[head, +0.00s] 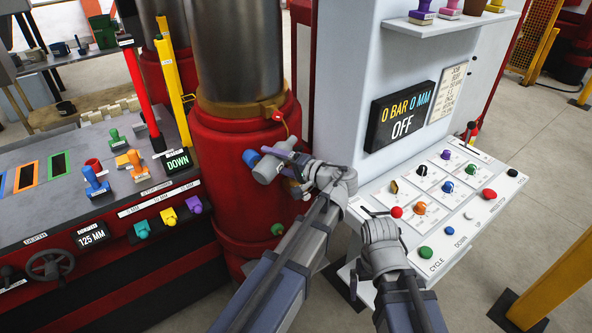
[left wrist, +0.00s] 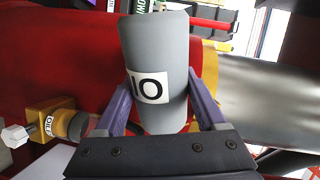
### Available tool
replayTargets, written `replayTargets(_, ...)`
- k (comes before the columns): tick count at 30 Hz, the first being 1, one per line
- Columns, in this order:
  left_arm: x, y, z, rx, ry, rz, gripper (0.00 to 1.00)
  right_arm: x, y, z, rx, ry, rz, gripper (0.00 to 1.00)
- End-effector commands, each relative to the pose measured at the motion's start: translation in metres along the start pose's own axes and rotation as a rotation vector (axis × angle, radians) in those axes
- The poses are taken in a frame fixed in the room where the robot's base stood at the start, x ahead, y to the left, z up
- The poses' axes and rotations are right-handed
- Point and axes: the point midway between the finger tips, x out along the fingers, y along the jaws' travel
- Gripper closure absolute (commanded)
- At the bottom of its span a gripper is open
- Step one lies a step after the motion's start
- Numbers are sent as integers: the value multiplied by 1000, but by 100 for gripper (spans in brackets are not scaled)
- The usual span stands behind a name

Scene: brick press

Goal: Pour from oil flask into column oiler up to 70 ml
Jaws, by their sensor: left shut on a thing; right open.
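In the left wrist view the grey flask (left wrist: 155,50) stands between both fingers, with a white label partly readable. The column oiler (left wrist: 62,125), brass and labelled, sits at lower left there, apart from the flask. I cannot make it out in the head view. My right gripper (head: 382,218) is open and empty by the control panel.
The red column (head: 238,150) stands close behind the flask. The white control panel (head: 445,205) with several buttons and knobs is at right, below a display (head: 398,115) reading OFF. A bench (head: 100,215) with stamps and a DOWN display is at left.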

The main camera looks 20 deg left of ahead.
Motion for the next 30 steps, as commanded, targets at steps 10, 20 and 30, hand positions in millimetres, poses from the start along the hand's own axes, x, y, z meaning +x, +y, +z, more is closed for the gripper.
replayTargets(10,0,0,-1,20,-3,-1,100,0,0,0,0,0,0,0)
replayTargets(20,0,-1,-2,41,-6,-1,100,-1,0,0,0,0,0,0)
replayTargets(30,0,-3,-2,60,-9,-1,100,-3,0,0,0,0,0,0)
